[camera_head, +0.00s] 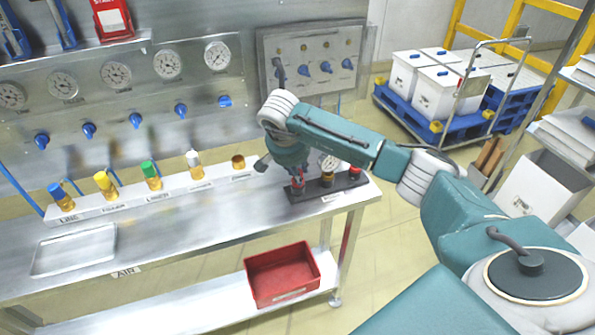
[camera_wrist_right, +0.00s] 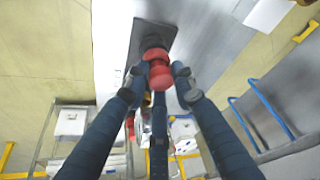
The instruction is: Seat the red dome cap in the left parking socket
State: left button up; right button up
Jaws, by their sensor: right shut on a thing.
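A red cap (camera_wrist_right: 158,72) with a rounded end is between the fingers of my right gripper (camera_wrist_right: 158,78) in the wrist view, and the fingers are shut on it. In the head view my right gripper (camera_head: 297,178) points down over the left end of the black parking block (camera_head: 318,193), with the red cap low between its fingers. The cap is at or just over the left socket; the fingers hide whether it touches. Another red-topped piece (camera_head: 355,172) stands at the block's right end, with a dark socket (camera_head: 327,179) between. My left gripper is out of view.
A white rail (camera_head: 82,214) holds fittings with blue, yellow, green and white caps, and an uncapped brass one (camera_head: 238,161). A metal tray (camera_head: 75,250) lies at left on the bench. A red bin (camera_head: 283,274) sits on the lower shelf. The bench front is clear.

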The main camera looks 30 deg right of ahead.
jog(key=shift+f, duration=0.15)
jog(key=o, duration=1)
jog(key=v, duration=1.2)
jog(key=shift+a, duration=0.1)
